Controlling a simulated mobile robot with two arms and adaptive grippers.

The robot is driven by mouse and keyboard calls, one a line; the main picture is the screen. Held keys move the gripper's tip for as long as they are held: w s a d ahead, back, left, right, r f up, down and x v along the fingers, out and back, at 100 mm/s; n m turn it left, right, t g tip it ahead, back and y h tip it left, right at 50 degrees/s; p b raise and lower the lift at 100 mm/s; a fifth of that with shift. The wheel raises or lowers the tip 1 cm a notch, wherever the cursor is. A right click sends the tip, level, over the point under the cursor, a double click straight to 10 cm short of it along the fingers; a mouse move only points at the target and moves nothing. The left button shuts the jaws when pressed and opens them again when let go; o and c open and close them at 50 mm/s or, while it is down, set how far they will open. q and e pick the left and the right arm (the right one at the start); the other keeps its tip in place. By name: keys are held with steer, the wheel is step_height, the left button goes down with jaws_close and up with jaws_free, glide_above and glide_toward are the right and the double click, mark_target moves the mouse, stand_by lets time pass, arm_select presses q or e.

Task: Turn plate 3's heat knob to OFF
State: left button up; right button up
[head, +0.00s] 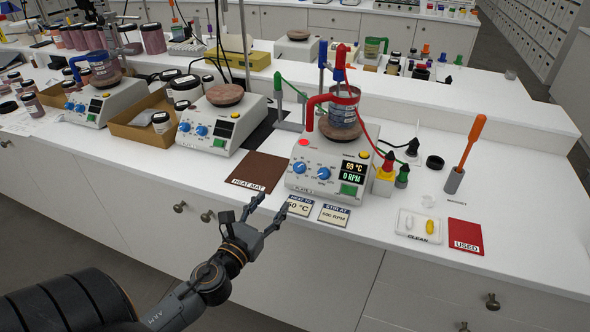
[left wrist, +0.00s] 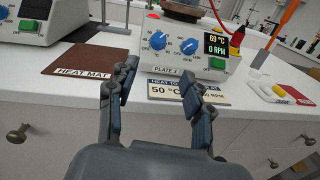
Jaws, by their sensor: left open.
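Plate 3 (head: 330,155) is a white hot plate with two blue knobs and a lit display reading 69 °C and 0 RPM. The left knob (head: 299,168), which I take for the heat knob, also shows in the left wrist view (left wrist: 157,41). Its setting is too small to read. The right knob (head: 324,173) is beside it. My left gripper (head: 272,204) is open and empty in front of the plate, near the bench's front edge. In the left wrist view its fingers (left wrist: 158,74) are spread below the knobs, apart from them. My right gripper is not in view.
A red-handled vessel (head: 343,112) stands on the plate. A heat mat (head: 258,170) lies to the left. Two cards, 50 °C (head: 299,205) and stir (head: 334,215), lie in front. A yellow-and-red block (head: 384,178) and cables are at the right.

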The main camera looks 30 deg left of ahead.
mark_target(297, 169)
arm_select(q)
steer(key=w+p, duration=0.1)
steer(key=w, duration=0.3)
steer(key=w+a, duration=0.1)
steer(key=w, duration=0.3)
steer(key=w+a+p, duration=0.1)
steer(key=w, duration=0.3)
steer(key=shift+w+p, duration=0.15)
steer(key=shift+p, duration=0.15)
steer(key=shift+w, duration=0.65)
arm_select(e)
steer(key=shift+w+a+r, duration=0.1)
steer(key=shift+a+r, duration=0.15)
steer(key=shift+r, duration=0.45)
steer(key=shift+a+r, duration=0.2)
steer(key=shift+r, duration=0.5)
arm_select(q)
steer(key=shift+c, duration=0.4)
jaws_close()
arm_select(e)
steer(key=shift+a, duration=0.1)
